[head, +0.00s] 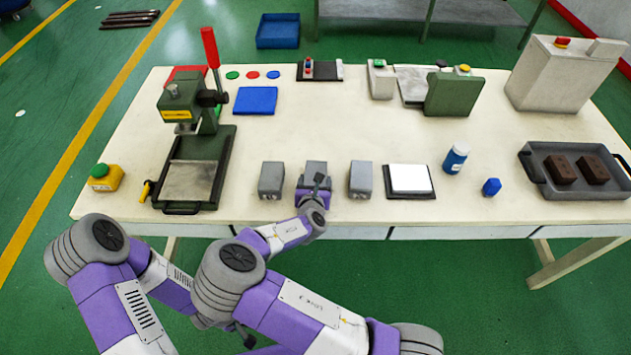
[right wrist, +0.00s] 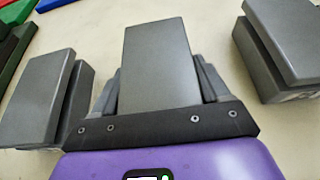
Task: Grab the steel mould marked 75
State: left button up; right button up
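Three grey steel moulds stand in a row near the table's front edge: left mould (head: 271,179), middle mould (head: 316,168) and right mould (head: 361,179). No number is readable on any of them. My right gripper (head: 314,190) is at the middle mould. In the right wrist view, the fingers of my right gripper (right wrist: 160,88) lie along both sides of the middle mould (right wrist: 158,62). I cannot tell whether they press on it. The left mould (right wrist: 45,100) and right mould (right wrist: 282,50) flank it, clear of the fingers. My left gripper is not visible; only its arm shows.
A green hand press (head: 195,150) stands left of the moulds. A dark-edged white pad (head: 410,178) lies to their right, then a blue bottle (head: 456,158), a blue cap-like piece (head: 491,187) and a tray (head: 570,190) with two brown blocks. The table centre behind the moulds is clear.

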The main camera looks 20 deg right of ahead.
jog(key=c, duration=0.9)
